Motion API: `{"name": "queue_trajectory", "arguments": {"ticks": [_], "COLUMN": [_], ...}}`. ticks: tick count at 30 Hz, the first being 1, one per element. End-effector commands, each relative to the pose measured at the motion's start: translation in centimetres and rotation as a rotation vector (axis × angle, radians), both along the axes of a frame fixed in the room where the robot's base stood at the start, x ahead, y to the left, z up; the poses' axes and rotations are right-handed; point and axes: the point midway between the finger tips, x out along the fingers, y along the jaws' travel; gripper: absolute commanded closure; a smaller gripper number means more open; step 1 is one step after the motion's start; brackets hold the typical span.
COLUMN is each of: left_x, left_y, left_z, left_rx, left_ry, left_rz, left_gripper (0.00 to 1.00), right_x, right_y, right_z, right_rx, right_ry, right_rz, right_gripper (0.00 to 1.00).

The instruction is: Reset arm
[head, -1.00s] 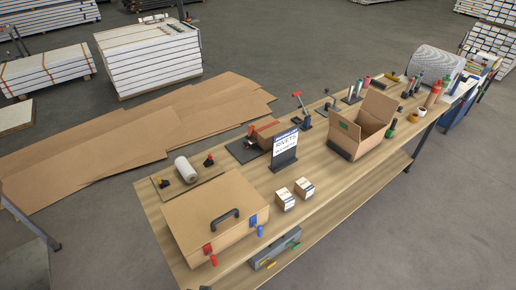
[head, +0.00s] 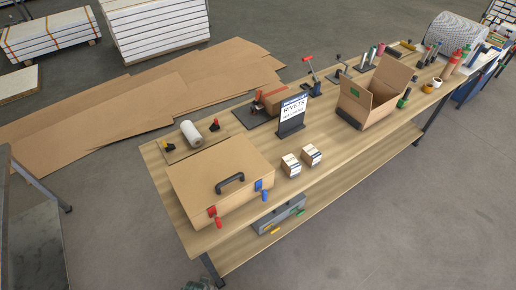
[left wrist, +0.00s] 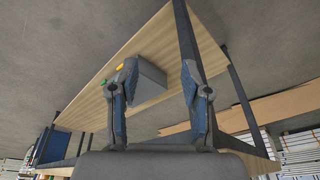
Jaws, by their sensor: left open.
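My left gripper (left wrist: 159,72) shows in the left wrist view with its two blue-and-grey fingers spread wide apart. Nothing is between the fingertips. The view looks tilted and shows the workbench's wooden boards and dark legs beyond the fingers. A grey box (left wrist: 150,80) appears behind the left finger and is partly hidden by it. In the head view a small dark part shows at the bottom edge, too cut off to identify. My right gripper is in neither view.
A long wooden workbench (head: 330,173) holds a cardboard case (head: 205,185), two small boxes, a rivets sign (head: 292,113) and an open cardboard box (head: 376,95). A grey toolbox (head: 279,214) is on the lower shelf. Bare floor (head: 400,225) lies in front.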

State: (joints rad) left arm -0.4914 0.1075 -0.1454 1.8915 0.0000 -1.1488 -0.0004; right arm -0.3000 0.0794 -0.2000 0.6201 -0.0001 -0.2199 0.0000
Motion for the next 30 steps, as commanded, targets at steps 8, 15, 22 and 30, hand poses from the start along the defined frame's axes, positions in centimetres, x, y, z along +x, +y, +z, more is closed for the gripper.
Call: {"name": "queue_trajectory", "arguments": {"ticks": [8,15,22,30], "left_x": [-7.2,-16.6,-20.4,-20.4], "left_y": [0.9,2.6,3.4,3.4], "left_z": [-19.6,-29.4,-31.4,-31.4], "left_rx": [0.009,0.017,0.020,0.020], "left_ry": [0.085,0.137,0.152,0.152], "left_rz": [-0.015,-0.027,-0.032,-0.032], "left_gripper": [0.53,0.53,0.53,0.53], "right_x": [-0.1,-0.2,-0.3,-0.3], "right_y": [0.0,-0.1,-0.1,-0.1], "right_z": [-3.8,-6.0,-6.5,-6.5], "right_rx": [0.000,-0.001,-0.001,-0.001], "right_ry": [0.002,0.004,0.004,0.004], "right_rz": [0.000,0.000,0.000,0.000], "right_gripper": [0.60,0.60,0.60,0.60]}}
